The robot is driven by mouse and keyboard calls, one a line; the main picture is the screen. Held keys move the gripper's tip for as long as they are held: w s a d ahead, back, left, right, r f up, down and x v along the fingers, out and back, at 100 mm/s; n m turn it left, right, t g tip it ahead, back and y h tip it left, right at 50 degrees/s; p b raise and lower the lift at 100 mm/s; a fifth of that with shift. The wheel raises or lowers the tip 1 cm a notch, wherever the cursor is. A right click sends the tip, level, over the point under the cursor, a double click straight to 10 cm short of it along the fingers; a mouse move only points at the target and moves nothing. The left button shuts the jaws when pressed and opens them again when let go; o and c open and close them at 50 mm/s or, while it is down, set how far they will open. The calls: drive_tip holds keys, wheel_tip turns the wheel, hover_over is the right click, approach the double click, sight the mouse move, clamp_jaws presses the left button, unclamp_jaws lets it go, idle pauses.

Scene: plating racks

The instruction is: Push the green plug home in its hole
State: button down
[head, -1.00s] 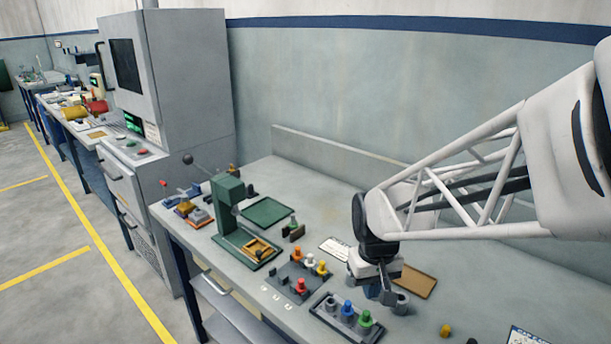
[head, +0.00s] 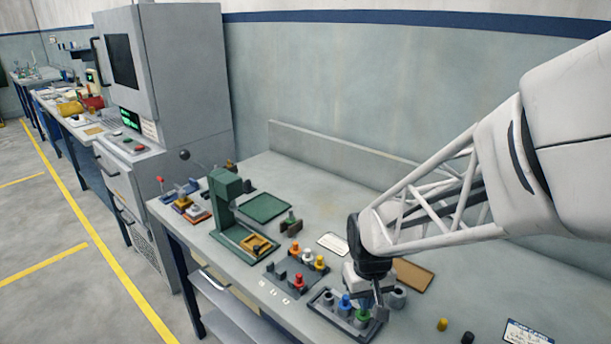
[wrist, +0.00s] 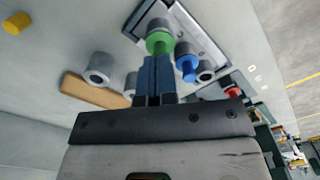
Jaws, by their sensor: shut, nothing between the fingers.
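The green plug (head: 362,315) stands at the right end of a dark-rimmed rack (head: 316,305) at the bench's front edge. It also shows in the wrist view (wrist: 160,42), with a grey collar behind it; how deep it sits I cannot tell. The blue plug (head: 345,302) stands beside it in the same rack and shows in the wrist view (wrist: 187,68). My gripper (wrist: 157,60) is shut and empty. Its fingertips are right at the green plug and overlap its edge in the wrist view; whether they touch it I cannot tell.
Another rack with orange, yellow and red plugs (head: 298,282) stands to the left. A grey hollow cylinder (head: 397,297) and a brown board (head: 413,274) lie close to my gripper. A green press (head: 226,205) stands further left. Loose yellow (head: 442,325) and black pieces lie right.

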sight(365, 317)
drive_tip(key=shift+f, duration=0.35)
idle(0.5)
drive_tip(key=shift+r, duration=0.1)
drive_tip(key=shift+r, duration=1.45)
wheel_tip(365, 317, up, 8)
drive_tip(key=shift+f, duration=0.1)
drive_tip(key=s+d+r+m+t, duration=0.1)
drive_tip(key=s+r, duration=0.1)
drive_tip(key=s, duration=0.5)
drive_tip(key=s+r+t, duration=0.1)
drive_tip(key=s+r, duration=0.2)
drive_tip(key=s, duration=0.4)
drive_tip(key=shift+d+r+m+t, duration=0.3)
drive_tip(key=shift+d+m, duration=0.1)
idle(0.7)
